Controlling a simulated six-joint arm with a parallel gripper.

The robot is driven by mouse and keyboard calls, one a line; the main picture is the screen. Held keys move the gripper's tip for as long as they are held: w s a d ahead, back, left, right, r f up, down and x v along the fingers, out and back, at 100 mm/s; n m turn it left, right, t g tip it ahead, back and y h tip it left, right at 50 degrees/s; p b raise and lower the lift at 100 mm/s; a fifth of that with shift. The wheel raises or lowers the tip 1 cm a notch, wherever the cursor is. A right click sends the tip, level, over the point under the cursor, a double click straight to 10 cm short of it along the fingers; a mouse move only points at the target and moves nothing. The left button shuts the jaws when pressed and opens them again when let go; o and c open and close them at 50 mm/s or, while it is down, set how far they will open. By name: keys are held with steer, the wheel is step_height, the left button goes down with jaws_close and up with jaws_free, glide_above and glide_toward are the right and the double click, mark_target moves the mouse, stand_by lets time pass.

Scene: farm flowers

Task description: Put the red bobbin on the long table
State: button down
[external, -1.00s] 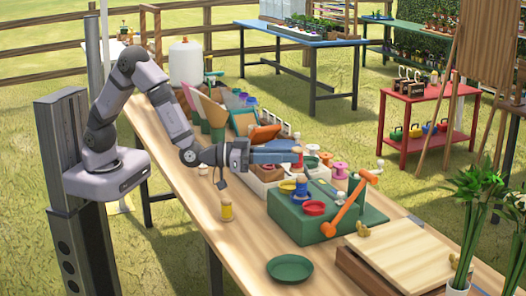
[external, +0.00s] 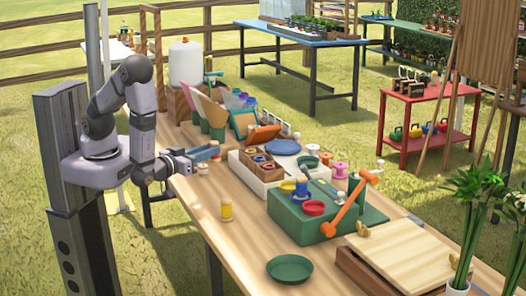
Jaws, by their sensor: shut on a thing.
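My gripper (external: 214,151) is shut on a small wood-topped thing, which I take to be the red bobbin (external: 215,147). The fingers largely hide it and its colour is hard to make out. The gripper is near the left edge of the long wooden table (external: 245,235), seemingly a little above its top. A small pale bobbin (external: 203,169) stands just below the gripper in the picture. A yellow bobbin (external: 227,211) stands upright nearer the front, apart from the gripper.
A green plate (external: 289,269) lies in front. Bare wood surrounds the yellow bobbin.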

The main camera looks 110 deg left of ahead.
steer(key=shift+f, duration=5.05)
steer(key=shift+f+b, duration=0.15)
steer(key=shift+b, duration=0.15)
steer(key=c, duration=1.6)
jaws_free()
steer(key=shift+r, duration=0.2)
steer(key=shift+s+d, duration=0.1)
steer(key=shift+s+d+f, duration=0.1)
steer(key=shift+s+d, duration=0.1)
steer(key=shift+d, duration=0.45)
steer(key=b+v, duration=0.2)
steer(key=v, duration=0.8)
steer(key=shift+s+d, duration=0.15)
steer(key=shift+d, duration=0.05)
